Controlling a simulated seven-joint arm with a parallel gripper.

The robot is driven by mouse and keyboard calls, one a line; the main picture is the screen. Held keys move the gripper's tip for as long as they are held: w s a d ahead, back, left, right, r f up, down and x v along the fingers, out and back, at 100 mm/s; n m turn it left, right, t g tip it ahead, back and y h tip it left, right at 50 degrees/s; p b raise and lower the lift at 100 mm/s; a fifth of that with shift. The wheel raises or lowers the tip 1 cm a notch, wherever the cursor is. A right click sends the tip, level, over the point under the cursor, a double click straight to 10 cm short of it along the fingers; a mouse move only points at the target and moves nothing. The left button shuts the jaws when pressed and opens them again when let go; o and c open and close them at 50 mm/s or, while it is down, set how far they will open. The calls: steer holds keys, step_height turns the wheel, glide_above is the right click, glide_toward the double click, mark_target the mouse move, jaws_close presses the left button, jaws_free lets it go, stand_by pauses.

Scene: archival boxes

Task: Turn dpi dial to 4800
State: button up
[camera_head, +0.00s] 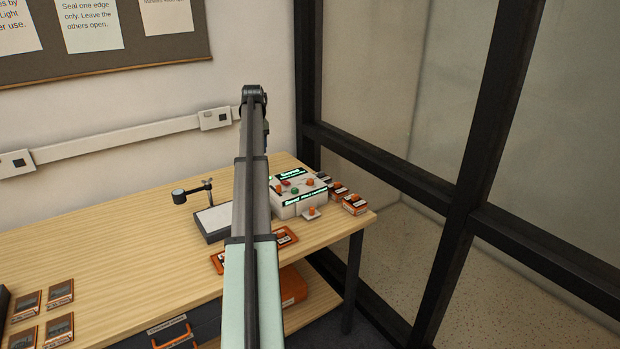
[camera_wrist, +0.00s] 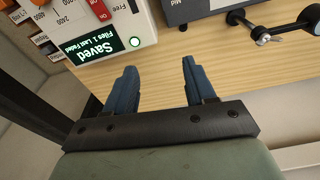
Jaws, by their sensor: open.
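The white scanner-like control box (camera_head: 290,208) stands on the bench's right part, with lit displays and coloured knobs on top. A small white plate with an orange knob (camera_head: 311,211) sits at its front; I cannot tell if this is the dpi dial. In the wrist view, the box's display (camera_wrist: 95,47) reads "Saved". Number labels, including 2400 (camera_wrist: 65,17), show at the upper left beside orange parts cut by the frame edge. The dial's setting is not readable. My gripper (camera_wrist: 158,82) is open and empty, with bare bench between its blue fingers, apart from the box.
A dark-edged device with a pale top (camera_head: 214,220) and a small lamp-like arm (camera_head: 193,192) stand left of the box. Small orange boxes (camera_head: 354,204) lie right of it. A black-framed glass partition (camera_head: 400,180) bounds the right. The bench's middle left (camera_head: 110,240) is clear.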

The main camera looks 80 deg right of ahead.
mark_target(310, 180)
steer(key=s+d+r+m+y, duration=0.1)
steer(key=s+d+m, duration=0.25)
steer(key=s, duration=1.65)
steer(key=shift+g, duration=0.4)
step_height(310, 180, down, 13)
steer(key=shift+w+f, duration=0.1)
steer(key=shift+w, duration=0.05)
steer(key=shift+c, duration=0.5)
jaws_close()
